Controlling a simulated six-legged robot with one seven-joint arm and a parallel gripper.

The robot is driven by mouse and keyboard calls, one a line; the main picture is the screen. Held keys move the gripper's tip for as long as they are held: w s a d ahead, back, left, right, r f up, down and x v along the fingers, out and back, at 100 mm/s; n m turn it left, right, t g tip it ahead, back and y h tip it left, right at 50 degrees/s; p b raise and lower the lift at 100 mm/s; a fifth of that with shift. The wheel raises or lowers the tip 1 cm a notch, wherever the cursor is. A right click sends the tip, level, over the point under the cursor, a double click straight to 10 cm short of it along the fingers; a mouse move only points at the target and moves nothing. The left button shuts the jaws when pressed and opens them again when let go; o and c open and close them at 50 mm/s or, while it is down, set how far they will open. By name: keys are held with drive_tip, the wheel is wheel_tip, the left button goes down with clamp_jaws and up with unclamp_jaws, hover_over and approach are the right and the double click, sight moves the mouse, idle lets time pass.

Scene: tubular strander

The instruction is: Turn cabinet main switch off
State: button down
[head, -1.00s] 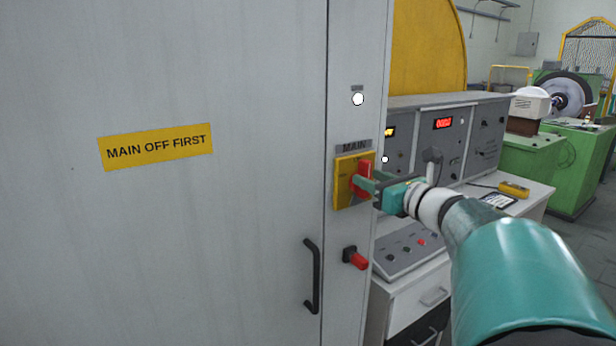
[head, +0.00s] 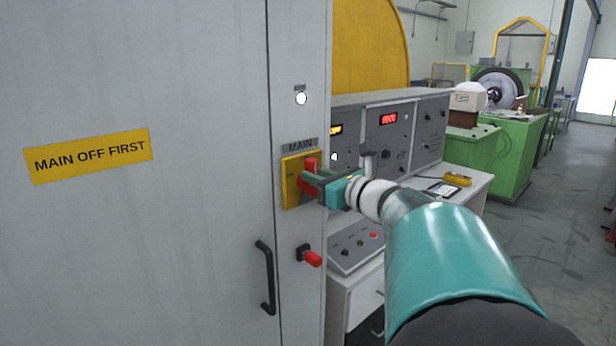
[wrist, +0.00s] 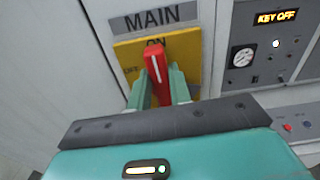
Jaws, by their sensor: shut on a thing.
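The main switch has a red handle (head: 309,165) on a yellow plate (head: 291,187), under a MAIN label on the grey cabinet's narrow right panel. In the wrist view the red handle (wrist: 158,66) stands nearly upright, its white line toward the ON mark. OFF lettering at the plate's left is only partly readable. My gripper (head: 314,181) reaches in from the right and is shut on the handle. In the wrist view its green fingers (wrist: 160,88) lie on either side of the handle's lower part.
Below the switch are a red knob (head: 309,256) and a black door handle (head: 266,278). A white lamp (head: 301,98) is above. A control desk (head: 384,140) stands close behind my gripper. A yellow MAIN OFF FIRST sign (head: 92,156) is on the door. Open floor lies at right.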

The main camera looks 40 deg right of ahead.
sight(300, 184)
drive_tip(key=n, duration=0.4)
drive_tip(key=a+f+n, duration=0.1)
drive_tip(key=n, duration=0.4)
drive_tip(key=a+n, duration=0.1)
drive_tip(key=n, duration=0.3)
drive_tip(key=shift+f, duration=0.25)
drive_tip(key=shift+f+n, duration=0.2)
drive_tip(key=shift+n, duration=0.9)
drive_tip(key=shift+f+n, duration=0.15)
drive_tip(key=shift+n, duration=0.95)
drive_tip(key=c, duration=1.3)
unclamp_jaws()
drive_tip(key=shift+w, duration=0.1)
